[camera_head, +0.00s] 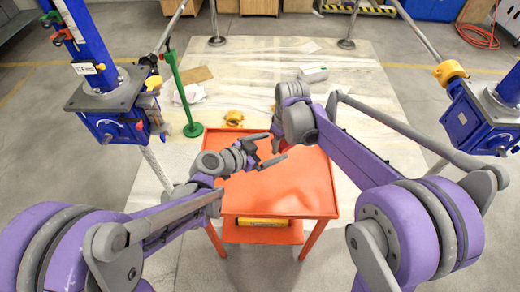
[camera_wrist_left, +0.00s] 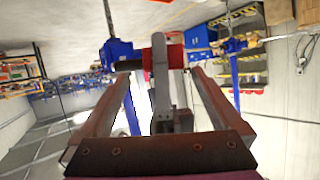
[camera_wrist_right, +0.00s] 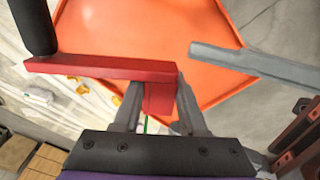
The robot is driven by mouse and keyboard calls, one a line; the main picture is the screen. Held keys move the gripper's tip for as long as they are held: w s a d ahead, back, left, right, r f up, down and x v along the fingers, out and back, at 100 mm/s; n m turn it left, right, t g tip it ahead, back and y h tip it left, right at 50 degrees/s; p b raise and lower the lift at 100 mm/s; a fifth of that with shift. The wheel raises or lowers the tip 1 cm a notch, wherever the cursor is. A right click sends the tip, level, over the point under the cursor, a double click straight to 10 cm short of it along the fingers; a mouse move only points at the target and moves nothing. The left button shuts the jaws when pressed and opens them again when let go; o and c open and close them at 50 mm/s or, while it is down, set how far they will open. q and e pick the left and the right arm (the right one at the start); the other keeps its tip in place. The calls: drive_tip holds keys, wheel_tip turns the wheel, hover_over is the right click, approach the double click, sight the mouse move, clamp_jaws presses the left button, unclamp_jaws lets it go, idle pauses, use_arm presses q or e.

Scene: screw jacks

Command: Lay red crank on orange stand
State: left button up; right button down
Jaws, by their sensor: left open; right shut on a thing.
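The orange stand (camera_head: 312,190) is a flat-topped table in the middle of the head view, its top bare. My right gripper (camera_wrist_right: 158,95) is shut on the red block end of the red crank (camera_wrist_right: 95,67). The crank's red arm reaches left to a black handle (camera_wrist_right: 40,25), with the orange top behind it. My left gripper (camera_head: 274,149) is open over the stand's far left part. In the left wrist view, the crank's red part (camera_wrist_left: 149,65) shows ahead between the open left fingers, partly covered by a grey part. The crank is mostly hidden in the head view.
A yellow object (camera_head: 262,222) lies on the stand's lower shelf. A green post (camera_head: 180,95) stands behind left. Blue screw jacks (camera_head: 110,115) (camera_head: 475,125) stand at both sides. A small yellow object (camera_head: 234,117) is behind the stand. The near stand top is clear.

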sight(285, 143)
use_arm(q)
drive_tip(key=x, duration=0.6)
drive_tip(key=shift+f, duration=0.1)
drive_tip(key=c, duration=0.9)
drive_tip(key=shift+s+d, duration=0.15)
clamp_jaws()
use_arm(e)
drive_tip(key=shift+w, duration=0.1)
drive_tip(key=c, duration=0.7)
unclamp_jaws()
drive_tip(key=o, duration=0.3)
